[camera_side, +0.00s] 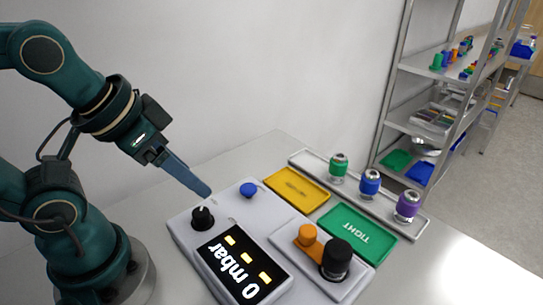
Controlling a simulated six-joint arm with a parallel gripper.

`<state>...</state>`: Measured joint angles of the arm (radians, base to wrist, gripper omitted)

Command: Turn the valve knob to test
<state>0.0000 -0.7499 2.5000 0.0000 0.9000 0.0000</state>
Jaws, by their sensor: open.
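The valve knob is most likely the black knob (203,218) at the left of the grey test box (184,234). A blue button (249,190) sits to its right on the same box. The display (238,266) on the box reads "0 mbar". My gripper (207,191) points down to the right, with its fingertips close to the black knob and the blue button in the picture. It is open with nothing seen between the fingers. The gap between the fingers is hard to see from this side, and I cannot tell if they touch anything.
A yellow tray (297,188) and a green tray (357,236) marked "TIGHT" lie beyond. A rack holds green (338,166), blue (370,182) and purple (407,205) fittings. Shelves stand behind.

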